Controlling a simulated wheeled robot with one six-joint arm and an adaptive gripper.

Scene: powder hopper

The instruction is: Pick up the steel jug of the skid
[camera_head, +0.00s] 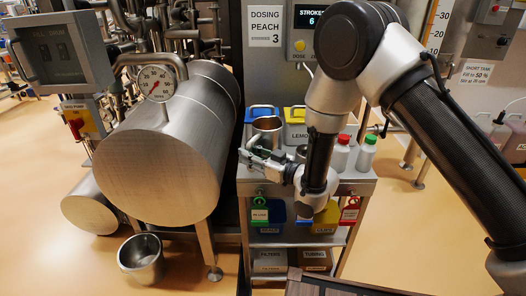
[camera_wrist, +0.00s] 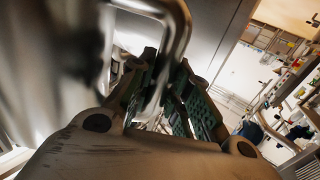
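A steel jug (camera_head: 267,127) stands on the top of the steel cart, with its open mouth up. My gripper (camera_head: 250,158) is at its lower left in the head view, close to the cart's left edge. In the wrist view, a bent steel handle (camera_wrist: 181,28) comes down from the top between the two green-padded fingers of my gripper (camera_wrist: 163,98). The fingers look apart, with a gap around the handle; contact is not clear. My wrist hides part of the cart top. A second steel vessel (camera_head: 141,260) stands on the floor under the tank.
The big steel tank (camera_head: 160,150) with a dial stands left of the cart (camera_head: 345,188). Blue and yellow boxes (camera_head: 296,124) stand behind the jug. A red-capped bottle (camera_head: 341,153) and a green-capped bottle (camera_head: 366,153) stand to its right. Floor at right is mostly clear.

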